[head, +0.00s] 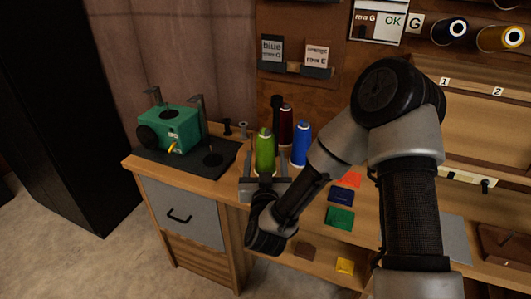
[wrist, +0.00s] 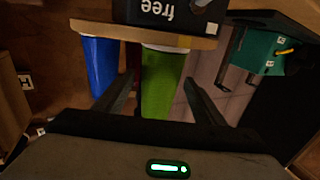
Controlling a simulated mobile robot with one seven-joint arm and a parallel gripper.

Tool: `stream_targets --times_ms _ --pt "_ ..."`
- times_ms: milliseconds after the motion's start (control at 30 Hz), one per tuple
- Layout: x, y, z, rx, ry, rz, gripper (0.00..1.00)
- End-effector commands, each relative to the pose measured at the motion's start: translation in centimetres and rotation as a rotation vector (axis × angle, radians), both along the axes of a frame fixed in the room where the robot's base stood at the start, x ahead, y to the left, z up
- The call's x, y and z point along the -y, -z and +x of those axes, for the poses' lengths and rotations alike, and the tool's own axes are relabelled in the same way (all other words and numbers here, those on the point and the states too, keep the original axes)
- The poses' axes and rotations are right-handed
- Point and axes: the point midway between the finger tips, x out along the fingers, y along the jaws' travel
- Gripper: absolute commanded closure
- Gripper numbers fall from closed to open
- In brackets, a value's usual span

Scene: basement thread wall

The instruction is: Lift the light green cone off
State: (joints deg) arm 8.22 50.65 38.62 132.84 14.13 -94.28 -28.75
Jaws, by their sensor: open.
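In the wrist view the cone (wrist: 163,75) shows between the two open fingers of my gripper (wrist: 159,82), with a gap on both sides. The cone's lower part is hidden behind my gripper in the head view. I cannot tell whether either finger touches it.
A blue cone (head: 301,143) stands close on the right, and a dark red cone (head: 286,125) behind. A green machine (head: 170,128) sits on a dark mat to the left. Coloured cards, including a green one (head: 340,219), lie at the right. A "free" label (wrist: 165,12) shows in the wrist view.

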Motion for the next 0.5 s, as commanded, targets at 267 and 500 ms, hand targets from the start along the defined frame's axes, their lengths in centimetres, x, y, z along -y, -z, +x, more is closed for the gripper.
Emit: stream_targets --times_ms 267,500 --pt "-0.1 0.0 2.0 0.000 0.000 0.000 0.37" --pt "-0.1 0.0 2.0 0.000 0.000 0.000 0.52"
